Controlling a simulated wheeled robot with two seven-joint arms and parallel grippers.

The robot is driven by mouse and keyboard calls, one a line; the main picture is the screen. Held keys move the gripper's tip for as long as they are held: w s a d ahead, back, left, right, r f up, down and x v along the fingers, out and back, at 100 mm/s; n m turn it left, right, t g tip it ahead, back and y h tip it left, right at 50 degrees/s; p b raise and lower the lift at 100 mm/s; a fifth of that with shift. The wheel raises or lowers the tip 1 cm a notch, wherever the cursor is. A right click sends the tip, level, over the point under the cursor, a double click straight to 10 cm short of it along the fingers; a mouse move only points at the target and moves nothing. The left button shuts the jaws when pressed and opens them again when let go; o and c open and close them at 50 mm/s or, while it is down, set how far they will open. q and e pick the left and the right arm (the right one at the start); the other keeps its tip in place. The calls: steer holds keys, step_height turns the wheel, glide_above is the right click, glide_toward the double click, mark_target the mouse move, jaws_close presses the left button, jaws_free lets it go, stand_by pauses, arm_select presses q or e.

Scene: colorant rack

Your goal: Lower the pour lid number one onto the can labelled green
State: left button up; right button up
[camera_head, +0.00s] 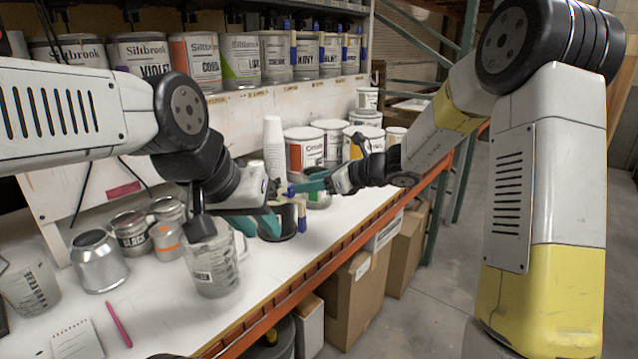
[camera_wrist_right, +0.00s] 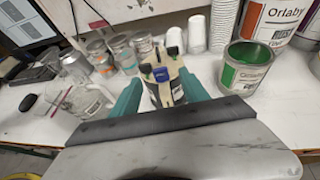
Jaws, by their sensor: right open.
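The can of green (camera_wrist_right: 245,68) stands open in the right wrist view, green paint showing inside, right of my right gripper (camera_wrist_right: 163,90). In the head view the can (camera_head: 320,201) is mostly hidden behind that gripper. My right gripper (camera_head: 296,187) is open.
A clear measuring jug (camera_head: 212,265) stands below my left wrist. Small cans (camera_head: 131,232) and a metal cup (camera_head: 98,262) are left of it. A white cup stack (camera_head: 273,147) and large paint cans (camera_head: 304,150) stand behind. The bench's orange front edge (camera_head: 340,235) is close.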

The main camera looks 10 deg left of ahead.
mark_target(290, 186)
steer(key=x, duration=0.7)
steer(key=shift+a+f, duration=0.1)
steer(key=shift+a, duration=0.1)
jaws_close()
steer(key=c, duration=0.9)
jaws_free()
jaws_close()
steer(key=shift+r, duration=0.5)
